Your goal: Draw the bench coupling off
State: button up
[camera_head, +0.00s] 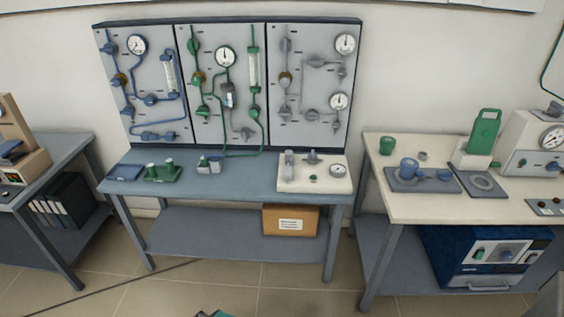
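On the blue-grey middle bench (240,180), a small grey fitting block (209,164) stands left of centre. A green line from the middle panel runs down to the bench top beside it. At the right end of the bench a white plate (297,184) carries grey fittings (313,158), a small green part (313,178) and a round gauge (338,171). I cannot tell for sure which of these fittings is the bench coupling. My gripper is not clearly in view.
A panel board (225,85) with blue, green and grey piping stands behind the bench. A cardboard box (290,219) sits on the lower shelf. Tiled floor lies open in front.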

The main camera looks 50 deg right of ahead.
aim_at(288, 157)
jog(key=z, duration=0.15)
jog(key=i, duration=0.95)
jog(key=u, duration=0.05)
